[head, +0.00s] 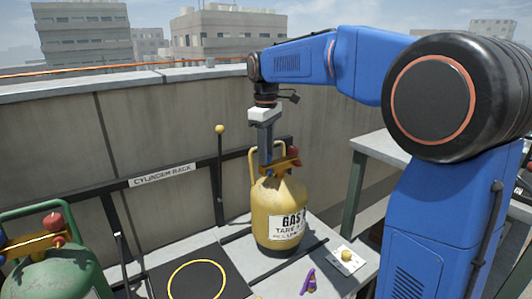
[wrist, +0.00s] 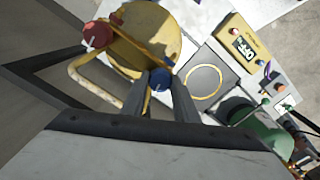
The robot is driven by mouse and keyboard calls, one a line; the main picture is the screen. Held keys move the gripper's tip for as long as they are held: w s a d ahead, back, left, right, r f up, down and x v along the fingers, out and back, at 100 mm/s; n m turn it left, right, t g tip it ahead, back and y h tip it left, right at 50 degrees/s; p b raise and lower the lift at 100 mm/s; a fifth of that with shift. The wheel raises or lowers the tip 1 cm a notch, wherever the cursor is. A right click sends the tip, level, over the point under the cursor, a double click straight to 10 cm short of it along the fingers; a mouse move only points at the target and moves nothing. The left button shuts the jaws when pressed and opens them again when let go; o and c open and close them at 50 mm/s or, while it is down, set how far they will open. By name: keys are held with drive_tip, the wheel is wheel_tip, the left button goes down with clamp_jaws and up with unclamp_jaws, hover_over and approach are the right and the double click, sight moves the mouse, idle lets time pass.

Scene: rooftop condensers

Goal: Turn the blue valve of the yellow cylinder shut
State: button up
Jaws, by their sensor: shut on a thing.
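The yellow cylinder (head: 265,207) stands upright at the rack, with a label reading GAS on its front. It also shows at the top of the wrist view (wrist: 150,30). Its blue valve (wrist: 160,80) shows in the wrist view between my fingertips, and is hidden behind my gripper in the head view. A red valve (head: 293,153) sits on the other side of the cylinder's head, and shows at left in the wrist view (wrist: 97,36). My gripper (head: 265,162) points down at the cylinder's top and is shut on the blue valve.
A black mat (head: 160,285) with a yellow ring lies between the cylinders. The rack rail (head: 110,200) and wall are behind.

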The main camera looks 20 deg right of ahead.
drive_tip(key=shift+m, duration=1.6)
drive_tip(key=o, duration=1.1)
drive_tip(key=shift+c, duration=0.2)
drive_tip(key=shift+r, duration=0.1)
wheel_tip(320, 180, up, 17)
drive_tip(key=shift+r, duration=0.1)
